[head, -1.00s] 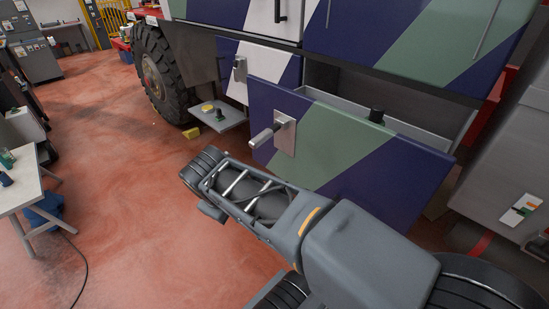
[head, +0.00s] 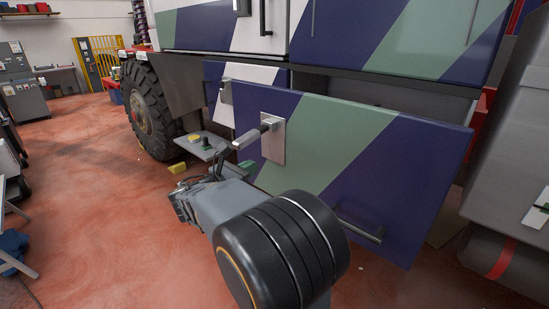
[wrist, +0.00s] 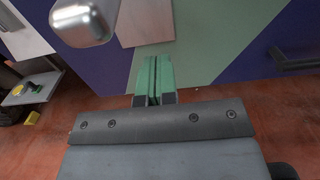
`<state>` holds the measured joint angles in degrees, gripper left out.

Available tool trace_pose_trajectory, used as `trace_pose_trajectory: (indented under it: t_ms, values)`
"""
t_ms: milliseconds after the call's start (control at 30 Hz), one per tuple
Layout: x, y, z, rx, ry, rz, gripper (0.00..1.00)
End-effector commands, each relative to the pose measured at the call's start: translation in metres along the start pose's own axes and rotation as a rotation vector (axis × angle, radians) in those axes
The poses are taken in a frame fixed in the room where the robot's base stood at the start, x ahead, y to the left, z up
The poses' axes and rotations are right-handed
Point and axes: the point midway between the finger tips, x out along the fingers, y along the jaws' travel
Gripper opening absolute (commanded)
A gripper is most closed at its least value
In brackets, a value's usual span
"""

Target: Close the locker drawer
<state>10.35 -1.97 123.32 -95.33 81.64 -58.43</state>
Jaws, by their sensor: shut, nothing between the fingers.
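The locker drawer (head: 330,155) is pulled out from under the truck body. Its front has purple and green diagonal bands, and a dark gap shows behind its top edge. A latch plate (head: 272,150) carries a silver lever handle (head: 255,134), and a dark bar handle (head: 360,229) sits lower right. My gripper (head: 247,166) is in front of the drawer's lower left part, below the lever. In the wrist view its green fingertips (wrist: 153,74) are pressed together with nothing between them, over the green band (wrist: 205,40). I cannot tell whether they touch the front.
A second purple and white drawer (head: 226,88) stands to the left behind. A small grey step (head: 200,147) with items and a yellow block (head: 178,168) are near the wheel (head: 148,110). A grey cabinet (head: 515,140) stands at right. Red floor at left is open.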

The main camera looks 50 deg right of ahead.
Motion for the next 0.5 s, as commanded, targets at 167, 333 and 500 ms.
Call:
trace_pose_trajectory:
  t_ms: [167, 333, 500]
  values:
    - [0.036, -0.001, 0.000, 0.001, 0.002, -0.005, 0.00]
    - [0.065, -0.001, 0.000, 0.002, 0.002, -0.004, 0.00]
    - [0.086, -0.001, 0.000, 0.002, 0.002, -0.003, 0.00]
